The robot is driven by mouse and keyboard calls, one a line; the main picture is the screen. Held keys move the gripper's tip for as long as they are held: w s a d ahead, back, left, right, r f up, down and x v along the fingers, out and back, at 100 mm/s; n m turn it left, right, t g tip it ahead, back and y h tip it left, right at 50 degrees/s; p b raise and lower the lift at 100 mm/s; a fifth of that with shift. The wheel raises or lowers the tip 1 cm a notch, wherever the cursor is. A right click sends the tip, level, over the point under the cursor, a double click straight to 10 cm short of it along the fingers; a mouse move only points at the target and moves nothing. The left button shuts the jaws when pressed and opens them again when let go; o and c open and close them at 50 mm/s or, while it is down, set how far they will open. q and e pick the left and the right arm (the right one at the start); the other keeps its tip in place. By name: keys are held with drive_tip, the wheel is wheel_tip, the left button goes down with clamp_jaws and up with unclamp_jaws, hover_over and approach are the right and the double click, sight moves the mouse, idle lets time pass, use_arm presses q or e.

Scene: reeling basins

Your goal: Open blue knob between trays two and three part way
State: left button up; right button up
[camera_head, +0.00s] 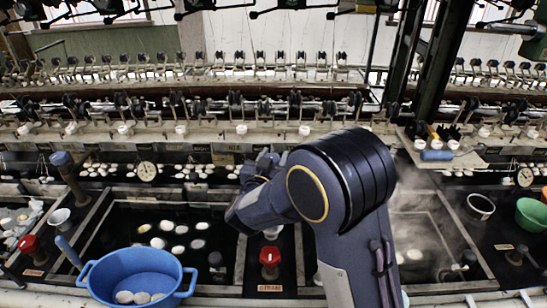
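My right arm (335,190) reaches in from the bottom right and covers the divider between the left dark water basin (95,218) and the steaming right basin (466,238). My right gripper (264,165) points away at the back of this divider. Its fingers are small and dark, and I cannot tell whether they are open or touch anything. A blue knob at that spot is hidden or cannot be told apart from the gripper. A similar blue-grey knob (62,159) stands on a tilted post left of the left basin. My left gripper is not in view.
A red knob (270,257) with a steam label stands at the front of the divider, another red knob (29,243) at left. A blue tub (135,270) sits in front. A green bowl (532,213) is at right. Reeling machinery (240,128) runs along the back.

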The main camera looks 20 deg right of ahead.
drive_tip(key=shift+c, duration=1.4)
drive_tip(key=shift+f+n+t+y+b, duration=0.2)
drive_tip(key=shift+n+t+y+b, duration=0.8)
drive_tip(key=shift+y, duration=0.5)
drive_tip(key=n+y+b, duration=0.1)
drive_tip(key=y+b, duration=0.1)
drive_tip(key=n+t+y+b, duration=0.1)
drive_tip(key=n+y+b, duration=0.1)
drive_tip(key=b, duration=0.1)
drive_tip(key=n+y+b, duration=0.2)
drive_tip(key=y, duration=0.1)
drive_tip(key=shift+w+a+b, duration=0.15)
drive_tip(key=shift+a+b, duration=0.2)
drive_tip(key=shift+a+r+n+y+b, duration=0.15)
drive_tip(key=shift+n+y+b, duration=0.35)
drive_tip(key=shift+y+b, duration=0.4)
drive_tip(key=o, duration=1)
drive_tip(key=shift+c, duration=0.2)
drive_tip(key=shift+r, duration=0.1)
